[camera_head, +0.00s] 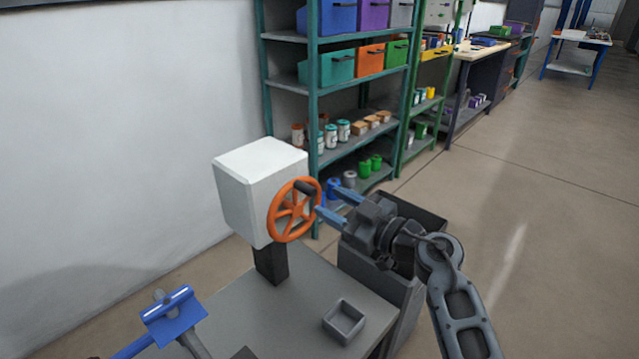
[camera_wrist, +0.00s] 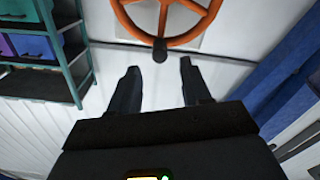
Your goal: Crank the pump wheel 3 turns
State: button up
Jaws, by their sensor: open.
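The orange pump wheel (camera_head: 293,210) is mounted on the right face of a white box (camera_head: 247,180) that stands on a dark post. A dark crank handle (camera_head: 305,188) sticks out from the wheel's upper right rim. My gripper (camera_head: 333,205) comes from the right with its blue fingers apart, close to the handle. In the wrist view the wheel (camera_wrist: 170,22) is at the top, and the handle (camera_wrist: 160,50) shows end-on, just beyond and roughly between the open fingertips (camera_wrist: 158,72). Nothing is seen between the fingers. I cannot tell whether a finger touches the handle.
The post stands on a grey table (camera_head: 260,310) with a small grey tray (camera_head: 344,321). A dark bin (camera_head: 375,265) is beside the table, under my arm. A green shelf (camera_head: 313,120) with bins and cans stands behind. Floor at right is clear.

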aim_at(314, 194)
jog(key=b+x, duration=0.1)
jog(key=x, duration=0.6)
jog(key=shift+w+a+b, duration=0.2)
jog(key=shift+a+b, duration=0.05)
jog(key=shift+b, duration=0.1)
grip_shut()
dwell(0.4)
